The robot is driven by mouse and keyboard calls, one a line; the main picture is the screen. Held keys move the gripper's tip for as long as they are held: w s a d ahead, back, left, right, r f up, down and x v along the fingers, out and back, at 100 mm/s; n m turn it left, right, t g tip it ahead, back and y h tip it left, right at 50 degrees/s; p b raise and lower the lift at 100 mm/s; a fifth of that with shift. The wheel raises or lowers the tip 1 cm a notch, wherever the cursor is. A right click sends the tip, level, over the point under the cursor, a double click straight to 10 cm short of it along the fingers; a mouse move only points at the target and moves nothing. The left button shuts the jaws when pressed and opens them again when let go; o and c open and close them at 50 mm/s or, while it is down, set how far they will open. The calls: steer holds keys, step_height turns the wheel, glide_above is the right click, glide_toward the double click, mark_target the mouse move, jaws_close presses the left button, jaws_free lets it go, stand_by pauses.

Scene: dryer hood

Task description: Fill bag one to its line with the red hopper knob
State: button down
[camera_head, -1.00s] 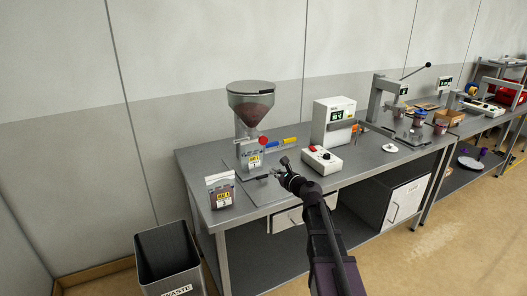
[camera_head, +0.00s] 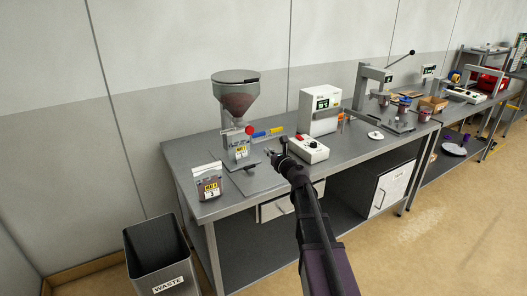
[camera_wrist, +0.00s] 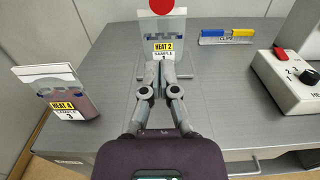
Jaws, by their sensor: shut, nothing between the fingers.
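The hopper (camera_head: 238,98) has a clear bowl with dark reddish material and stands at the back of the bench. Its red knob (camera_head: 249,130) is on the front; in the wrist view it (camera_wrist: 162,6) is cut off by the top edge. A clear bag labelled sample 1 (camera_wrist: 163,28) stands upright below the knob and also shows in the head view (camera_head: 239,146). I see no dark material in its visible upper part; its lower part is partly hidden by my fingers. My gripper (camera_wrist: 161,68) is shut and empty in front of the bag, below the knob.
Another bag, labelled sample 3 (camera_wrist: 60,92), holds dark material and stands to the left. A waste bin (camera_head: 158,255) is on the floor.

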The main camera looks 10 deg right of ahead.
mark_target(249, 130)
steer(key=x, duration=1.2)
steer(key=shift+w, duration=0.35)
steer(key=shift+a, duration=0.15)
steer(key=shift+x, duration=1.8)
stand_by(4.5)
